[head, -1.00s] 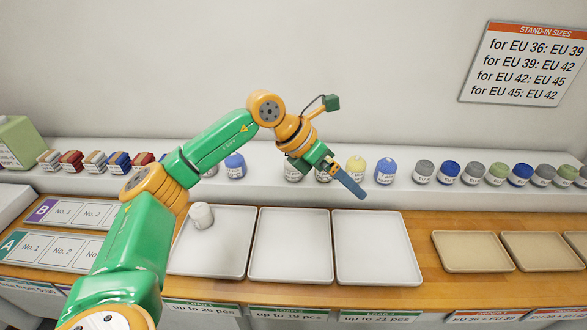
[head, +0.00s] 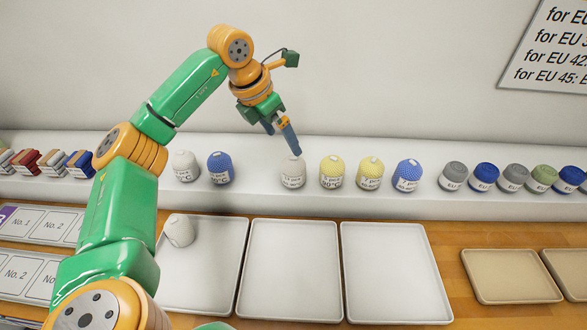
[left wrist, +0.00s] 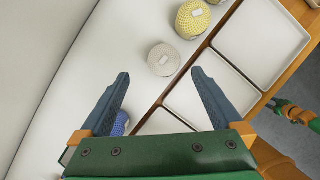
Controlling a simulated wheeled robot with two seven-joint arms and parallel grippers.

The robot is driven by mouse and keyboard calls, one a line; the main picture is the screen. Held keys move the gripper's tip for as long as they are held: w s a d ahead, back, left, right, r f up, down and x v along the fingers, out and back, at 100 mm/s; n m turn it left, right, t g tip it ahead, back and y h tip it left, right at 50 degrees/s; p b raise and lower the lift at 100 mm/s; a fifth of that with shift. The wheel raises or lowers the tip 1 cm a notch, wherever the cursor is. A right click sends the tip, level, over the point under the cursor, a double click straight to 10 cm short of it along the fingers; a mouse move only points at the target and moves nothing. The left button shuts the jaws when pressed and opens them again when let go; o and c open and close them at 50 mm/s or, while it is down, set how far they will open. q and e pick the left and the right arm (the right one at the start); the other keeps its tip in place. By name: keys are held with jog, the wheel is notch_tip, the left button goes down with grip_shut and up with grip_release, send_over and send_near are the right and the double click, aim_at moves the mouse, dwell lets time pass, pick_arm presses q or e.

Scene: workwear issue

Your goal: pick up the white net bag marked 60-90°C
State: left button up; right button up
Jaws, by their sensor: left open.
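A white net bag (head: 292,173) stands upright on the white shelf, with a label too small to read surely. It shows in the left wrist view (left wrist: 163,60) just beyond and between the fingertips, apart from them. My left gripper (head: 283,142) is open and empty, pointing down above and slightly left of this bag; both fingers show in the left wrist view (left wrist: 160,76). Another white net bag (head: 184,166) stands farther left on the shelf, its label ending in °C. A third white bag (head: 179,231) lies in the left tray. My right gripper is not seen.
Blue bag (head: 220,168) stands left of the bag under my gripper; yellow bags (head: 331,173) and a blue one (head: 407,177) stand right of it. White trays (head: 289,303) line the wooden counter in front. Grey, blue and green rolls (head: 484,178) stand farther right.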

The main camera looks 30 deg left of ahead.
aim_at(289, 162)
pick_arm(q)
jog(key=f+b, duration=0.4)
jog(key=f, duration=0.1)
jog(key=shift+s+d, duration=0.2)
jog(key=shift+s, duration=0.1)
jog(key=p+x, duration=0.1)
jog(key=x, duration=0.2)
jog(key=p+x, duration=0.1)
jog(key=x, duration=0.2)
jog(key=shift+w+d, duration=0.2)
jog(key=shift+w, duration=0.3)
jog(key=shift+w+f, duration=0.15)
jog(key=shift+f, duration=0.15)
jog(key=c, duration=1.3)
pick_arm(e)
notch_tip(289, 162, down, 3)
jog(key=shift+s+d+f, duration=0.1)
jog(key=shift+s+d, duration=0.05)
pick_arm(q)
jog(key=shift+r, duration=0.1)
